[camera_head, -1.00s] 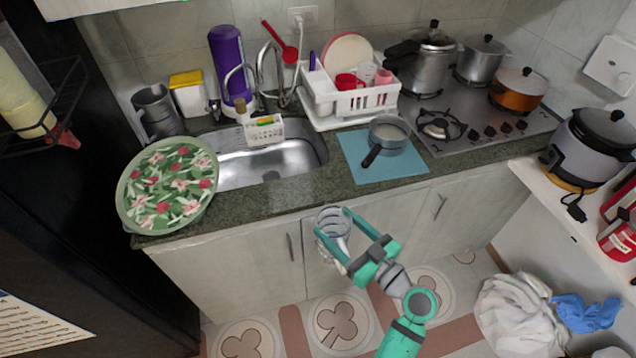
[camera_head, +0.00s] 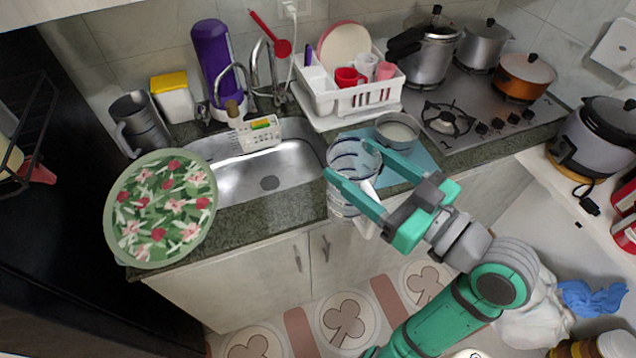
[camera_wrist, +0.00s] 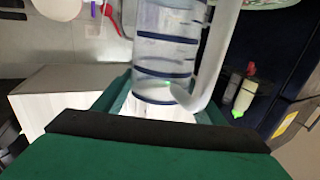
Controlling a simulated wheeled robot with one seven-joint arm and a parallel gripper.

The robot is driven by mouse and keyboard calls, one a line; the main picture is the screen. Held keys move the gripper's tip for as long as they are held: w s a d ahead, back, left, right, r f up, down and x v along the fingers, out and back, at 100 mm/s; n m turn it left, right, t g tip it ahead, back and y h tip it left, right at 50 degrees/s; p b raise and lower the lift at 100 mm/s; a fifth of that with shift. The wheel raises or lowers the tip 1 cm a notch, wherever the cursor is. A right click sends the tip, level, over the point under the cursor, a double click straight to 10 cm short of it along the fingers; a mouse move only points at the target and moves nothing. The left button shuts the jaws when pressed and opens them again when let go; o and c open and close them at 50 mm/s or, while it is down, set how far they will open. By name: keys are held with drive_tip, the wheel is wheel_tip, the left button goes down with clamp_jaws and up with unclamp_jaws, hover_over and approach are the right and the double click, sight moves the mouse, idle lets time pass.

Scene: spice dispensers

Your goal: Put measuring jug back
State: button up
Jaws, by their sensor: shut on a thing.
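The measuring jug (camera_head: 345,205) is clear with dark bands and a pale handle. My gripper (camera_head: 354,190) is shut on the jug, with a teal finger on either side of it. It holds the jug in front of the counter edge, right of the sink, in the head view. In the wrist view the jug (camera_wrist: 165,50) fills the middle between the fingers, with its handle on the right. Part of the jug is hidden behind a finger in the head view.
A saucepan (camera_head: 397,131) stands on a blue mat (camera_head: 425,160) behind my gripper. A white dish rack (camera_head: 345,98) is behind that. The sink (camera_head: 250,175) and a floral tray (camera_head: 160,210) are to the left. A grey pitcher (camera_head: 140,125) stands at the back left.

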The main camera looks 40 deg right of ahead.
drive_tip(key=shift+w+d, duration=0.1)
drive_tip(key=shift+w, duration=0.25)
drive_tip(key=w+d+f, duration=0.5)
drive_tip(key=w+f, duration=0.7)
drive_tip(key=shift+w+f, duration=0.2)
drive_tip(key=shift+f, duration=0.35)
drive_tip(key=o, duration=2.1)
drive_tip(key=shift+c, duration=0.2)
drive_tip(key=shift+d+r, duration=0.1)
